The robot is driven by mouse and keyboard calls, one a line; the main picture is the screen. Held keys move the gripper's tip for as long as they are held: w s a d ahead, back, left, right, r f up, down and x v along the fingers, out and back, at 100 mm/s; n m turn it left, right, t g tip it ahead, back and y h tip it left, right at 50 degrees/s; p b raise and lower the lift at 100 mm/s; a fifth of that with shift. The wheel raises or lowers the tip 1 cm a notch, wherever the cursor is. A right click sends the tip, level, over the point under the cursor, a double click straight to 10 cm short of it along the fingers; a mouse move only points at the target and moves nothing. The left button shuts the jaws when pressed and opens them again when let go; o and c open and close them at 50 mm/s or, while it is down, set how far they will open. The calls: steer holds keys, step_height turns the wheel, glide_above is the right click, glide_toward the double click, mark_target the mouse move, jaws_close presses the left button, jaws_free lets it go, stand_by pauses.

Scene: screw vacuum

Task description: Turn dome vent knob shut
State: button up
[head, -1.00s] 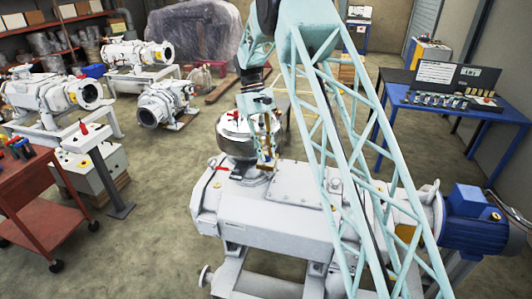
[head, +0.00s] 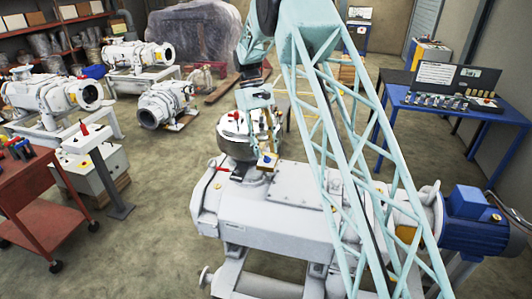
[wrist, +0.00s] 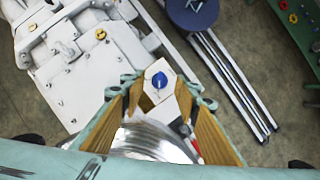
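A small blue knob (wrist: 159,81) on a pale angular plate (wrist: 150,100) shows between my fingertips in the wrist view. I take it for the dome vent knob. In the head view it is a small blue spot (head: 267,158) beside the silver dome (head: 234,143). My gripper (wrist: 159,87) has its two tan fingers apart, one on each side of the knob. Gaps show beside the blue part; I cannot tell whether a finger touches the plate. The shiny dome (wrist: 150,143) lies below the knob in the wrist view, partly hidden by my gripper.
The white pump body (head: 270,223) stands under and in front of the dome, with a blue motor (head: 472,222) at right. A red handle (wrist: 194,143) is close to the right finger. A blue table (head: 480,108) and red cart (head: 30,190) stand apart.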

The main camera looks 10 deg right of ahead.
steer(key=v, duration=1)
steer(key=shift+s, duration=0.1)
stand_by(0.3)
steer(key=s+r+m+t+b, duration=0.1)
steer(key=s+r+b, duration=0.3)
steer(key=s, duration=0.6)
steer(key=s+d+r+t+y+b, duration=0.1)
steer(key=s+r+t, duration=0.1)
steer(key=s+r, duration=0.55)
steer(key=s+r+m+t+b, duration=0.1)
steer(key=s+r+b, duration=0.25)
steer(key=s, duration=0.75)
steer(key=s+f+t+b, duration=0.2)
steer(key=s+f, duration=0.4)
steer(key=s, duration=1)
steer(key=s+f+m+t+b, duration=0.1)
steer(key=s+f+b, duration=0.3)
steer(key=s, duration=1.3)
step_height(320, 180, down, 3)
steer(key=shift+d+r+t+b, duration=0.2)
steer(key=shift+d+t+b, duration=0.15)
steer(key=shift+t, duration=0.35)
